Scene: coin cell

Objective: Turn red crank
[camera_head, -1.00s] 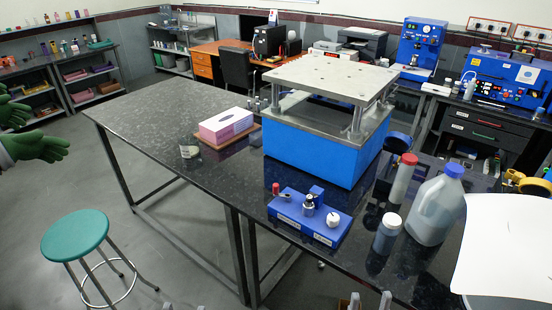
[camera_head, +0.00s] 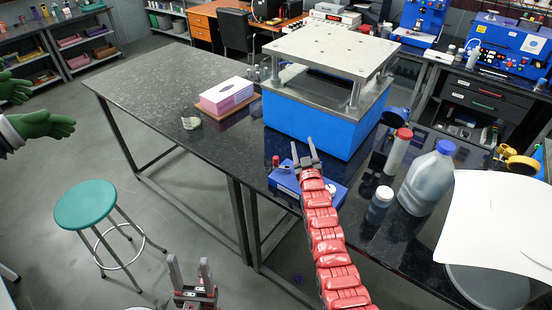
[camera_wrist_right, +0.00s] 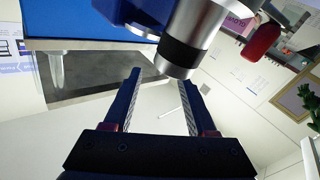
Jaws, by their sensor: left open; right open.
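A blue bench device (camera_head: 282,182) sits near the front edge of the dark table. Its red crank knob (camera_head: 276,160) stands at its left end; a red grip (camera_wrist_right: 262,40) shows at the upper right in the right wrist view. My right gripper (camera_head: 306,160) is open over the device, right of the red knob, and its red arm hides much of the device. Contact cannot be told. My left gripper (camera_head: 190,268) is open and empty, low and off the table.
A blue press with a metal top plate (camera_head: 322,132) stands behind the device. A red-capped bottle (camera_head: 397,150), a small bottle (camera_head: 379,205) and a large jug (camera_head: 427,178) stand to the right. A tissue box (camera_head: 226,95) is at the left. A green stool (camera_head: 85,205) stands on the floor.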

